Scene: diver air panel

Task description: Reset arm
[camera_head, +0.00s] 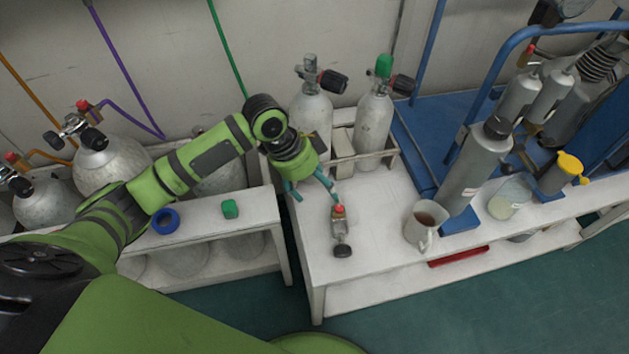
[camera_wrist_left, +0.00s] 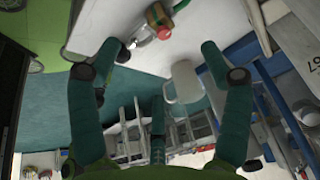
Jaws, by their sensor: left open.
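My left arm reaches in from the left in the head view. Its left gripper (camera_head: 314,192) is open and empty, above the left part of the white table (camera_head: 377,262). A small metal valve (camera_head: 340,230) with a red knob and a black knob lies on the table just in front of the gripper, apart from the fingers as far as I can tell. In the left wrist view the fingers of the left gripper (camera_wrist_left: 158,48) are spread wide, with nothing between them. The valve shows beyond them at the top (camera_wrist_left: 155,25). My right gripper is in neither view.
A mug of brown liquid (camera_head: 425,222) stands right of the valve. Two cylinders (camera_head: 312,115) (camera_head: 373,125) stand in a rack behind the gripper. A green cap (camera_head: 229,208) and blue ring (camera_head: 165,221) lie on the left bench. A gap separates bench and table.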

